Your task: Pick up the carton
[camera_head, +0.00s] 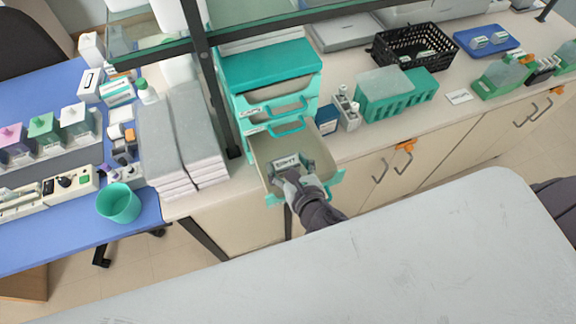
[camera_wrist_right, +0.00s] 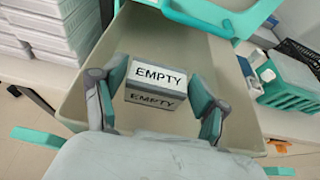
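The carton (camera_wrist_right: 158,78) is a small grey box with a white label reading "EMPTY". It sits inside the pulled-out drawer (camera_wrist_right: 215,60) of the teal drawer unit. In the head view the carton (camera_head: 287,161) shows just beyond my right gripper (camera_head: 297,174), which reaches down into the drawer (camera_head: 262,150). In the right wrist view my right gripper (camera_wrist_right: 160,95) is open, with one teal-padded finger on each side of the carton. A narrow gap shows at the carton's right side; contact on the left is unclear. My left gripper is not in view.
The drawer walls surround the gripper closely. Stacked grey-white packs (camera_head: 180,145) stand left of the drawer unit (camera_head: 268,70). A teal rack (camera_head: 397,97) and small bottles are at its right. A green cup (camera_head: 118,203) stands on the blue table. A pale surface (camera_head: 400,260) fills the foreground.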

